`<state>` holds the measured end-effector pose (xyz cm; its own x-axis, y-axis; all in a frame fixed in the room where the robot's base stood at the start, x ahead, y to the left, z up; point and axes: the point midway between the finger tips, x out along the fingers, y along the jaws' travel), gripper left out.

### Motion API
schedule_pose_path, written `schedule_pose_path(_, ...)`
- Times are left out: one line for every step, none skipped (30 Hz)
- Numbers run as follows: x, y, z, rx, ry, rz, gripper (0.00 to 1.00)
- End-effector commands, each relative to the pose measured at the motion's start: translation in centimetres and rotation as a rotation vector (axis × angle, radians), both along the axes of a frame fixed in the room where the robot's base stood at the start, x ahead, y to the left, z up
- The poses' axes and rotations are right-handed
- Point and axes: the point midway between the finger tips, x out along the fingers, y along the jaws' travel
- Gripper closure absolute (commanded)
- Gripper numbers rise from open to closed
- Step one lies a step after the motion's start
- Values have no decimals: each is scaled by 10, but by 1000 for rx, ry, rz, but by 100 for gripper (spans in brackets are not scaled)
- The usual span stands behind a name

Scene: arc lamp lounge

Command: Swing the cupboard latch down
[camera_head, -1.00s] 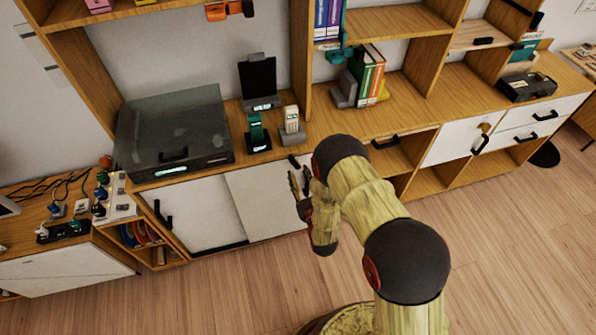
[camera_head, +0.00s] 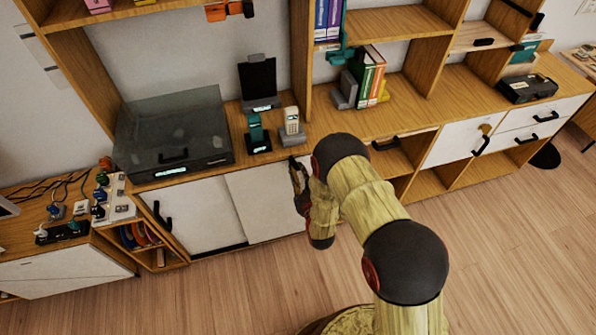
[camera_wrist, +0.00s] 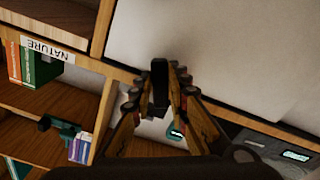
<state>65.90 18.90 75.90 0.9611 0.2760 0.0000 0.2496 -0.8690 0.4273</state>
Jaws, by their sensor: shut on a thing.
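My gripper (camera_head: 298,178) is at the front of the low cabinet, by the right end of its white door panel (camera_head: 265,195). In the wrist view my gripper (camera_wrist: 160,100) has its two fingers closed on an upright black handle (camera_wrist: 160,75) against the pale panel. I cannot tell from its shape whether this handle is the latch. A small brown catch (camera_head: 486,128) shows on another white door (camera_head: 455,146) further right, above a slanted black handle (camera_head: 480,145).
A power strip (camera_head: 62,232) lies on the left cabinet. The wooden floor in front is clear.

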Motion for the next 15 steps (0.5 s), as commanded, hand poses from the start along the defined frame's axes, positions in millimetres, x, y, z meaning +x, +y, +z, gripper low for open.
schedule_pose_path(0,0,0,0,0,1,92)
schedule_pose_path(0,0,0,0,0,1,94)
schedule_pose_path(0,0,0,0,0,1,96)
schedule_pose_path(0,0,0,0,0,1,98)
schedule_pose_path(0,0,0,0,0,1,100)
schedule_pose_path(0,0,0,0,0,1,100)
schedule_pose_path(0,0,0,0,0,1,100)
schedule_pose_path(0,0,0,0,0,1,100)
schedule_pose_path(0,0,0,0,0,1,100)
schedule_pose_path(0,0,0,0,0,1,100)
schedule_pose_path(0,0,0,1,1,1,100)
schedule_pose_path(0,0,0,5,2,1,100)
schedule_pose_path(0,1,-1,11,4,1,100)
schedule_pose_path(0,1,-1,22,6,1,100)
schedule_pose_path(-1,2,-2,45,13,1,100)
